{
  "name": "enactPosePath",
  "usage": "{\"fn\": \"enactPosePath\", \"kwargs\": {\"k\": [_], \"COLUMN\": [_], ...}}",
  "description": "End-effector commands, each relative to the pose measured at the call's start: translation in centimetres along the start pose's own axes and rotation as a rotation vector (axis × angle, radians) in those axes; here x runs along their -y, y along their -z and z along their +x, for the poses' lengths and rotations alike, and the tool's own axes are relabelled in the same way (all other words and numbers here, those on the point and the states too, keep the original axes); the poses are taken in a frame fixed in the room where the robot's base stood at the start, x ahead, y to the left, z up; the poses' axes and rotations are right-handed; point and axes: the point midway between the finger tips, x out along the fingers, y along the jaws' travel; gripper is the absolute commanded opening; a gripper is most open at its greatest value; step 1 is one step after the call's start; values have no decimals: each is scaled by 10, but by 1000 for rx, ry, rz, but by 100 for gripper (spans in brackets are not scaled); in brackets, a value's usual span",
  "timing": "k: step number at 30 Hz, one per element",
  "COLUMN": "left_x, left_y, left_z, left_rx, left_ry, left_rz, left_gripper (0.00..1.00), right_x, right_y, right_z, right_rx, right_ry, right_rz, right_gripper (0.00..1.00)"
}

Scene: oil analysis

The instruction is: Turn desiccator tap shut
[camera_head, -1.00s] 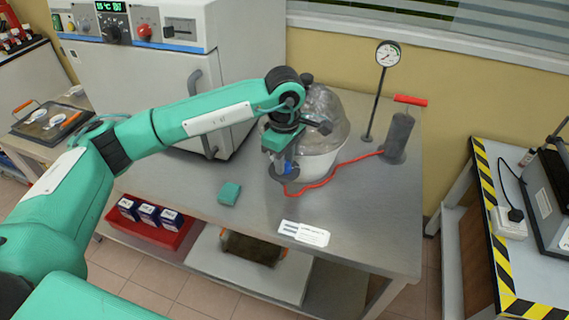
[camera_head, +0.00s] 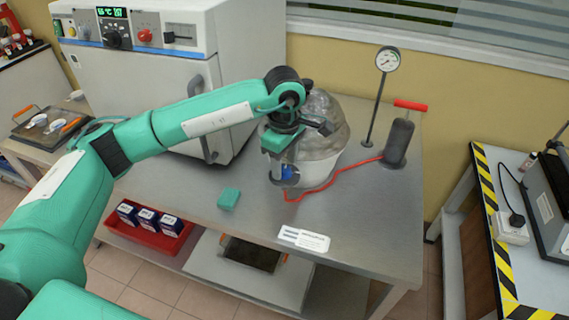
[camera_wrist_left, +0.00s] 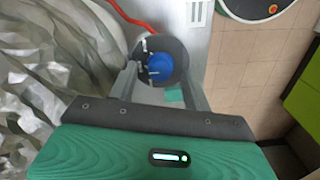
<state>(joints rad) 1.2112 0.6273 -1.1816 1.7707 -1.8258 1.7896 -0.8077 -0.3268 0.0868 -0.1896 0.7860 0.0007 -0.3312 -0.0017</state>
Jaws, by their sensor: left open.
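The desiccator has a clear glass dome (camera_head: 327,118) over a white base (camera_head: 322,160) and stands on the metal table, partly behind my left arm. Its blue tap (camera_head: 288,173) is at the front left of the base, with a red hose leading to it. In the left wrist view the blue tap (camera_wrist_left: 160,68) sits in front of a dark round disc. My left gripper (camera_head: 283,177) points down at the tap. Its fingers are open, one on each side of the tap in the wrist view (camera_wrist_left: 160,76). I cannot tell whether either touches it. My right gripper is out of view.
A red hose (camera_head: 330,182) runs to a hand pump (camera_head: 399,140) with a red handle, beside a dial gauge (camera_head: 388,60). An oven (camera_head: 150,85) stands behind my arm. A teal block (camera_head: 229,199) and a white label card (camera_head: 304,239) lie in front.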

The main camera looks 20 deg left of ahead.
Motion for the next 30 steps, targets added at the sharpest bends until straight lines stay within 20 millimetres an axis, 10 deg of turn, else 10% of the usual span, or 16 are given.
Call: {"fn": "enactPosePath", "kwargs": {"k": [15,30], "left_x": [0,0], "left_y": [0,0], "left_z": [-107,-128], "left_rx": [-1,-1], "left_ry": [-5,0], "left_rz": [1,1], "left_gripper": [50,50], "right_x": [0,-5], "right_y": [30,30], "right_z": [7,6], "right_rx": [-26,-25], "right_ry": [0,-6], "right_rz": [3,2], "right_gripper": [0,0]}}
